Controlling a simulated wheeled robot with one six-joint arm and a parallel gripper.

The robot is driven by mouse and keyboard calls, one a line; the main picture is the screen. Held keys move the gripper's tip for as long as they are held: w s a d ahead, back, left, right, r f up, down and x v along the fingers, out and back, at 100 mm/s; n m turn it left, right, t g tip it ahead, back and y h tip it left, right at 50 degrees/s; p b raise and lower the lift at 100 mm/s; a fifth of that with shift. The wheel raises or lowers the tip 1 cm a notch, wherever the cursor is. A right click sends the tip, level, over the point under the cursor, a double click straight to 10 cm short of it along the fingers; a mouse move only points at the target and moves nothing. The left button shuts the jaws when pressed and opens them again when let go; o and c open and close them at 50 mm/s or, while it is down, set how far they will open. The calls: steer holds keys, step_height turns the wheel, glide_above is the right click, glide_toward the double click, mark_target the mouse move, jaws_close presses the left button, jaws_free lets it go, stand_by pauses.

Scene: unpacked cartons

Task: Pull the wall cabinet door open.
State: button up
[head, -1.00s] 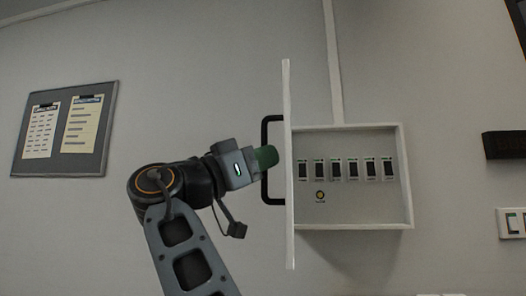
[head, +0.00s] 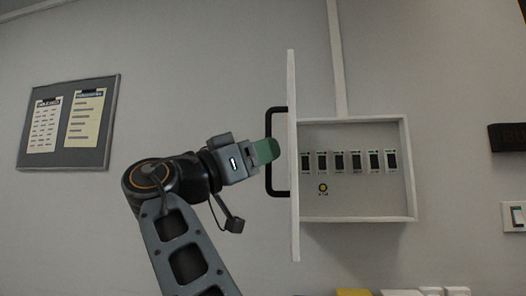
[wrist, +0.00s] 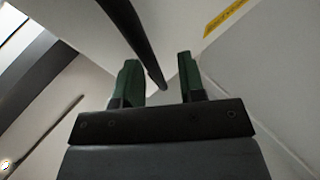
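The wall cabinet (head: 357,219) is open, with its white door (head: 293,230) swung out and seen almost edge-on in the head view. A black bar handle (head: 270,183) stands out from the door's left face. My gripper (head: 267,150) is at the handle's upright bar, its green fingers overlapping it in the head view. In the wrist view my gripper (wrist: 158,72) has its two green fingers apart. The black handle (wrist: 135,38) runs down to the gap between them, with space visible on both sides. Contact with the fingers cannot be seen.
Inside the cabinet are several switches (head: 340,161) and a round yellow button (head: 323,188). A notice board (head: 104,120) hangs at left. A dark box (head: 507,137) and a white wall plate (head: 515,216) are at right. Yellow and white items (head: 353,292) show at the bottom edge.

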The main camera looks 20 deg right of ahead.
steer(key=v, duration=1.2)
steer(key=shift+a, duration=0.4)
